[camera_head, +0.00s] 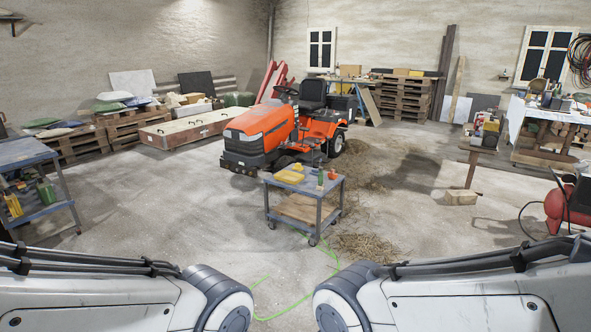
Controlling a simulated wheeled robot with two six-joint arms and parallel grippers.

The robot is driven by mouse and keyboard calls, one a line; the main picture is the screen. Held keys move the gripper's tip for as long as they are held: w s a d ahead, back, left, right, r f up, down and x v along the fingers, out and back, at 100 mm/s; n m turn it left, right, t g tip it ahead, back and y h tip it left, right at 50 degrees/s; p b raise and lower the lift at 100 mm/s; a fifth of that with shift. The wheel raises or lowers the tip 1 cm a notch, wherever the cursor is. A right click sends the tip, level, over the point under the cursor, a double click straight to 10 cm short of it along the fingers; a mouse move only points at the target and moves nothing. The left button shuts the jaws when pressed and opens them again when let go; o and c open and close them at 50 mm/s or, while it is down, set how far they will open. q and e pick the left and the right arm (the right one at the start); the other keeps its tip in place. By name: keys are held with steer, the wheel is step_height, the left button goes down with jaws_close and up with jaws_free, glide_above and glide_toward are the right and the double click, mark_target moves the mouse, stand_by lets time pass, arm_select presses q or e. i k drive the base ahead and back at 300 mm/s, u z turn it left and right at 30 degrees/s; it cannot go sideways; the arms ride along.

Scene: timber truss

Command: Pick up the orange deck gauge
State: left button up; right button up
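A small orange-red item (332,174) lies at the right end of the top of a low grey-blue cart (306,194) in the middle of the floor. It is too small to tell if it is the deck gauge. A green bottle-like item (320,178) stands beside it. A yellow item (289,177) lies toward the left of the cart top. My two arms enter from the lower left and lower right, well short of the cart. Neither gripper shows.
An orange ride-on mower (273,130) stands just behind the cart. A green cord (300,300) lies on the floor in front. A blue cart (46,211) stands at left and a red compressor (560,207) at right. Open concrete floor surrounds the middle cart's front.

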mark_target(331, 175)
steer(key=i, duration=2.95)
steer(key=z, duration=1.45)
steer(key=i, duration=3.85)
steer(key=u, duration=1.6)
